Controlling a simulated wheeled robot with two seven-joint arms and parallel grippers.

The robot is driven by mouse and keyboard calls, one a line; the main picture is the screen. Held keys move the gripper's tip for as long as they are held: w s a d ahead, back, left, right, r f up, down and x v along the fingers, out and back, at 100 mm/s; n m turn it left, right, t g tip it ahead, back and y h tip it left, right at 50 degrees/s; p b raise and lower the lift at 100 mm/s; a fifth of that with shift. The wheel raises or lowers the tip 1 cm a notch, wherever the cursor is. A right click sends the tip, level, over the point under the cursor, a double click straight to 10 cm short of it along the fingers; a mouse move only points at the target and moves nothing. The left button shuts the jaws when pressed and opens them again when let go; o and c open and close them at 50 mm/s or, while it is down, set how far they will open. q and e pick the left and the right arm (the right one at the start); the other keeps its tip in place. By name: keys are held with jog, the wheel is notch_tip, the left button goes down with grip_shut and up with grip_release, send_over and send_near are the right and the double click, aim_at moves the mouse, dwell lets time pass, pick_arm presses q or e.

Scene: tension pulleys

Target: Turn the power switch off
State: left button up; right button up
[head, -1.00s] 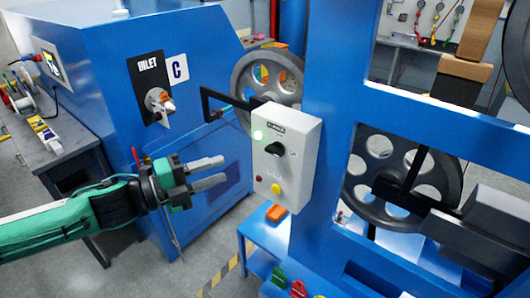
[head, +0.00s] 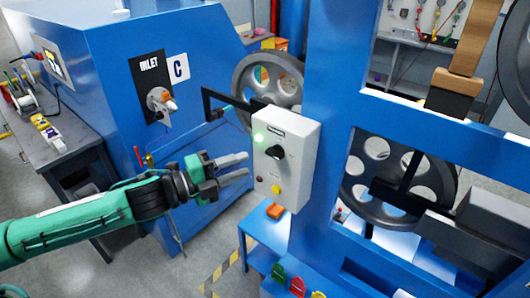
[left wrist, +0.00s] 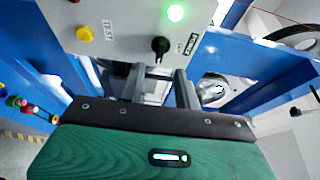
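The power switch is a black rotary knob (head: 275,152) on the front of a pale grey control box (head: 300,140). A green lamp (head: 259,138) glows above it. In the left wrist view the knob (left wrist: 160,46) shows just beyond the fingertips, roughly in line with the gap between them. My left gripper (head: 246,164) is open, its two fingers apart and empty, pointing at the box just left of and slightly below the knob. In the left wrist view the fingers of the left gripper (left wrist: 159,73) look clear of the knob. My right gripper is not in view.
A yellow button (head: 276,189) and a dark red one (head: 260,179) sit below the knob. The box is on a blue post (head: 332,60). A black bracket (head: 207,105) juts out left of it. A blue machine (head: 110,70) stands behind my left arm.

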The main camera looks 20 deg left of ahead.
aim_at(271, 156)
pick_arm(q)
jog(key=p+x, duration=0.1)
jog(key=x, duration=0.2)
jog(key=p+x, duration=0.2)
jog(key=x, duration=0.1)
jog(key=shift+r, duration=0.2)
jog(key=shift+w+d+f, duration=0.15)
jog(key=shift+w+d, duration=0.2)
jog(key=shift+d, duration=0.1)
jog(key=c, duration=0.7)
grip_shut()
